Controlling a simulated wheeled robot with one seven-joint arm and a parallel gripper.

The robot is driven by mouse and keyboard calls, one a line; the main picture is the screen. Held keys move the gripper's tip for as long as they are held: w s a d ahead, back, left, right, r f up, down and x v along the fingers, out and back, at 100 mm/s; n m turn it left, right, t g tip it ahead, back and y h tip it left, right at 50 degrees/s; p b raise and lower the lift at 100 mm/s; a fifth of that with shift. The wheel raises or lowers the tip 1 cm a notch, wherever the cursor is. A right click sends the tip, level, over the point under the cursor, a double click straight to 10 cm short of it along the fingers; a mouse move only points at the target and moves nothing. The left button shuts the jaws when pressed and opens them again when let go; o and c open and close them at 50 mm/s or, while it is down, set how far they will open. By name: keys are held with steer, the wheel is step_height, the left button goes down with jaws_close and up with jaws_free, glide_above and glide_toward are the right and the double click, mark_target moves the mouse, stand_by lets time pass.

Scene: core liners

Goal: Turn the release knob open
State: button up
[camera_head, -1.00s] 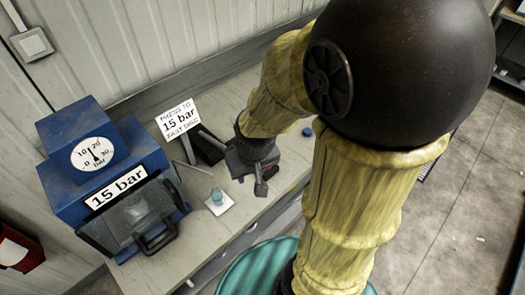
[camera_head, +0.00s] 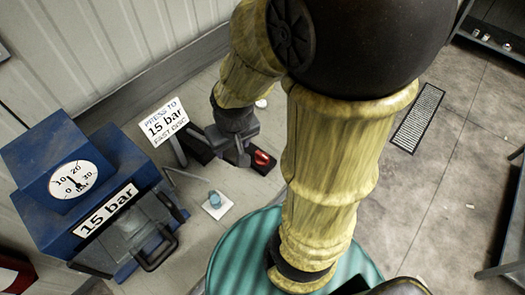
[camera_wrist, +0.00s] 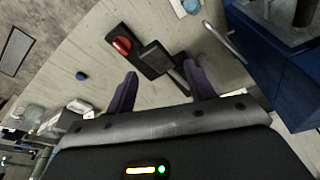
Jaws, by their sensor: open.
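The blue press (camera_head: 85,180) stands at the left in the head view, with a round dial (camera_head: 74,179) and a "15 bar" label. It also shows at the right of the wrist view (camera_wrist: 270,65). A red piece (camera_head: 262,158) sits on a black base on the bench; the wrist view shows it too (camera_wrist: 121,45). No part is marked as the release knob, so I cannot tell for sure which it is. My gripper (camera_wrist: 163,84) is open, its two dark fingers apart and nothing held between them. The red piece lies beyond the left finger.
A light blue piece (camera_head: 214,198) stands on a white plate on the bench. A sign (camera_head: 164,122) stands behind it. A grey rod (camera_wrist: 222,40) is near the press. Open floor lies at the right.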

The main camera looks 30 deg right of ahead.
steer(key=shift+o, duration=1.2)
steer(key=shift+w+d+f+m, duration=0.15)
steer(key=shift+w+d+m, duration=0.1)
steer(key=shift+w+m, duration=0.1)
steer(key=m+g+y+b, duration=0.2)
steer(key=m+g+b, duration=0.15)
steer(key=m, duration=0.45)
glide_above(263, 154)
steer(key=w+a, duration=0.1)
steer(key=a, duration=0.1)
step_height(263, 154, down, 4)
steer(key=r, duration=0.1)
steer(key=w+d+f+m+y+b, duration=0.1)
steer(key=d+m+y+b, duration=0.1)
steer(key=d+m, duration=0.3)
steer(key=d, duration=0.3)
steer(key=shift+w+d+f+g, duration=0.2)
steer(key=shift+f+g, duration=0.05)
steer(key=shift+g, duration=0.1)
steer(key=shift+f, duration=0.1)
steer(key=p+x, duration=0.2)
steer(key=x, duration=1.5)
steer(key=shift+a, duration=0.25)
steer(key=c, duration=1)
